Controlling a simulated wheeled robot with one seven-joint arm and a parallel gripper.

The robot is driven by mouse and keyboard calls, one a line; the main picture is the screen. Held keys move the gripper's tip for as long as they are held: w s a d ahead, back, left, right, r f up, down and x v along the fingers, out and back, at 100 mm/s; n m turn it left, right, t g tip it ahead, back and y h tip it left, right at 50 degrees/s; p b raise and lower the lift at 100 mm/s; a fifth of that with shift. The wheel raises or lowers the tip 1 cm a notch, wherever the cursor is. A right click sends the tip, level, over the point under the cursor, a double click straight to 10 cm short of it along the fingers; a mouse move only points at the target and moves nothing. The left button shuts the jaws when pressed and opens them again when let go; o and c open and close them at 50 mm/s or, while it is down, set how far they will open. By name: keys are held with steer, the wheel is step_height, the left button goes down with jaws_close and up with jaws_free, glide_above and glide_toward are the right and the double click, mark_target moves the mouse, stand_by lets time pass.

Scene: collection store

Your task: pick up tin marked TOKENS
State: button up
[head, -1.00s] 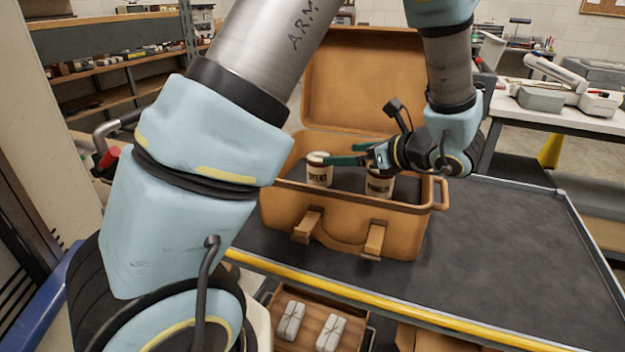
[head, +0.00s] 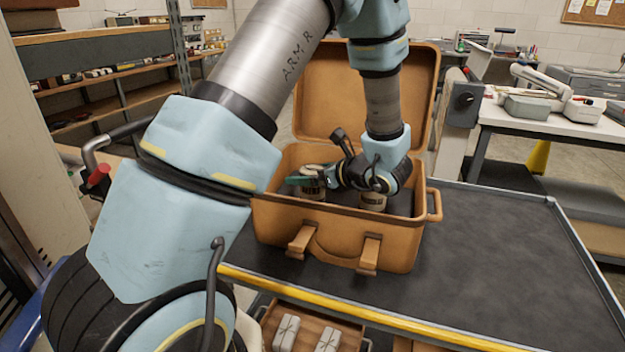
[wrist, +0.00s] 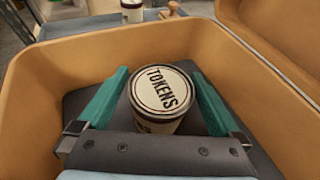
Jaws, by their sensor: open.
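The tin marked TOKENS (wrist: 160,95) stands upright inside the open tan case (head: 335,240), its cream lid readable in the wrist view. My gripper (wrist: 160,74) is open, with one green finger on each side of the tin. Narrow gaps show between fingers and tin, so it is not gripped. In the head view my gripper (head: 302,180) is down in the case at the left tin (head: 312,193), partly covering it. A second tin (head: 373,201) stands to the right in the case, under my wrist.
The case walls (wrist: 270,95) rise close around my gripper, and its raised lid (head: 420,90) stands behind. Another tin (wrist: 132,11) and a wooden knob-like object (wrist: 172,9) are outside the case. The dark tabletop (head: 500,250) right of the case is clear.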

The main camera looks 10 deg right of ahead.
steer(key=shift+w+a+f, duration=0.3)
steer(key=shift+w+a, duration=0.05)
steer(key=shift+w, duration=0.2)
steer(key=shift+c, duration=0.4)
jaws_close()
